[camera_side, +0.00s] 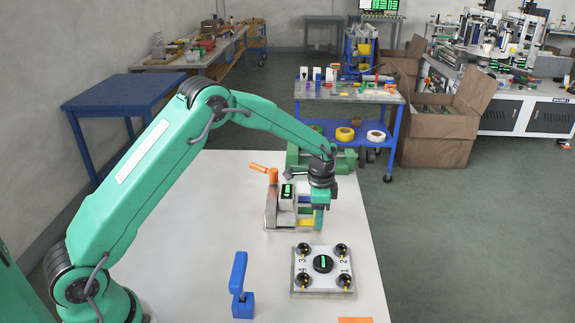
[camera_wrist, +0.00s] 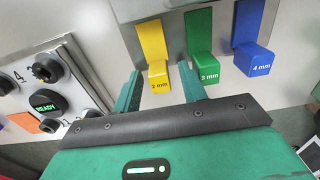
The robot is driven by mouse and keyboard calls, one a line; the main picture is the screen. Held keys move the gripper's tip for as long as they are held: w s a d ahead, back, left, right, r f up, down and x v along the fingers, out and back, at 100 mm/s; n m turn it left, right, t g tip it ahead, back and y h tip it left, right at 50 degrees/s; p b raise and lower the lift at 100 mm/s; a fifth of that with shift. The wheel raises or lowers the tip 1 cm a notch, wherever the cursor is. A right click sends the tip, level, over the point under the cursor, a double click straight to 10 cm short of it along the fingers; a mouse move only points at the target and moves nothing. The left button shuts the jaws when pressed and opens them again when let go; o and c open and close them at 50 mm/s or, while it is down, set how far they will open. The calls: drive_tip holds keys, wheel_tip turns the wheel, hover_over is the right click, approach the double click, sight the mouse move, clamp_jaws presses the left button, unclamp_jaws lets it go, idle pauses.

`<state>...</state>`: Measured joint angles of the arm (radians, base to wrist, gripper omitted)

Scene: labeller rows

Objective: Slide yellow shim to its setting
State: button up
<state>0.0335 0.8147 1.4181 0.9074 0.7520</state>
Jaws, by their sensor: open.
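The yellow shim (camera_wrist: 152,42), marked 2 mm, is a bent strip with its tab toward my gripper in the wrist view. In the side view its yellow (camera_side: 318,218) shows just below my gripper (camera_side: 320,205), at the right of the grey metal fixture (camera_side: 272,212). In the wrist view my gripper (camera_wrist: 159,70) is open, with one finger on each side of the yellow tab. The right finger is close to the green shim (camera_wrist: 199,32), marked 3 mm. Whether either finger touches a shim, I cannot tell. The blue shim (camera_wrist: 249,22), marked 4 mm, is farther right.
A panel with several black knobs (camera_side: 340,248) and a round display stands in front of the fixture; the display (camera_wrist: 46,104) reads READY. A blue upright block (camera_side: 239,285) is at the front. The fixture has an orange handle (camera_side: 264,169). The white table (camera_side: 190,230) is clear at left.

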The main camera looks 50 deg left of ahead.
wheel_tip(320, 180, up, 8)
drive_tip(key=shift+f, duration=0.25)
drive_tip(key=shift+r, duration=0.15)
idle(0.3)
drive_tip(key=shift+r, duration=0.1)
drive_tip(key=shift+s+r, duration=0.1)
drive_tip(key=shift+r, duration=0.15)
drive_tip(key=s+a+r+n+t, duration=0.1)
drive_tip(key=s+r+n+t, duration=0.25)
drive_tip(key=s+r, duration=1.15)
drive_tip(key=s+n+t, duration=0.2)
drive_tip(key=s+n, duration=0.3)
drive_tip(key=s, duration=1.2)
drive_tip(key=shift+s+a, duration=0.35)
drive_tip(key=shift+a, duration=0.1)
